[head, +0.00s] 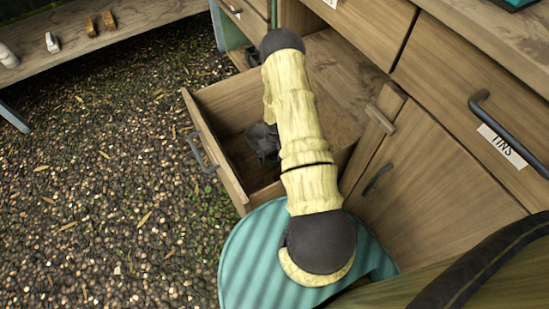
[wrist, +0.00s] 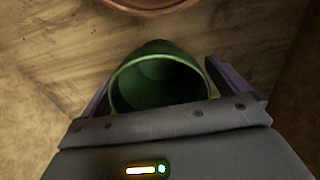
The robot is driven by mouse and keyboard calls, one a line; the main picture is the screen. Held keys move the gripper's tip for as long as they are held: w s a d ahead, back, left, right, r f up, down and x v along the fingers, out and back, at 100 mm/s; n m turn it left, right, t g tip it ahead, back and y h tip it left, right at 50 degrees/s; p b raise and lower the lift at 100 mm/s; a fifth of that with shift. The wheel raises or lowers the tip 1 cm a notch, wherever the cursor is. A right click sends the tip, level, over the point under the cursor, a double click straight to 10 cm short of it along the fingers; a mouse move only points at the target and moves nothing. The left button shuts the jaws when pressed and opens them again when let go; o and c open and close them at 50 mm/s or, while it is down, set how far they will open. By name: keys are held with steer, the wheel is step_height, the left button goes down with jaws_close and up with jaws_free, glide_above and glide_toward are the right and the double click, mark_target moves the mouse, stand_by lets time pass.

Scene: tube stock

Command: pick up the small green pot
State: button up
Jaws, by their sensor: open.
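The small green pot (wrist: 160,82) shows in the wrist view, its round open mouth turned toward the camera. My gripper (wrist: 158,90) is open, with one finger at the pot's left and one at its right. The gripper body hides the pot's near lower part. I cannot tell whether either finger touches it. In the head view my gripper (head: 264,143) is down inside the open wooden drawer (head: 212,146), partly hidden by my arm.
A reddish-brown rim (wrist: 150,6) lies beyond the pot on the wooden surface. The drawer walls surround my gripper. A closed cabinet door (head: 440,185) and a drawer labelled TINS (head: 480,85) are at the right. A bench (head: 110,30) stands at upper left across open gravel.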

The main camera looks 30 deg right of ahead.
steer(key=c, duration=1)
steer(key=shift+d, duration=0.1)
step_height(320, 180, up, 10)
steer(key=p, duration=0.5)
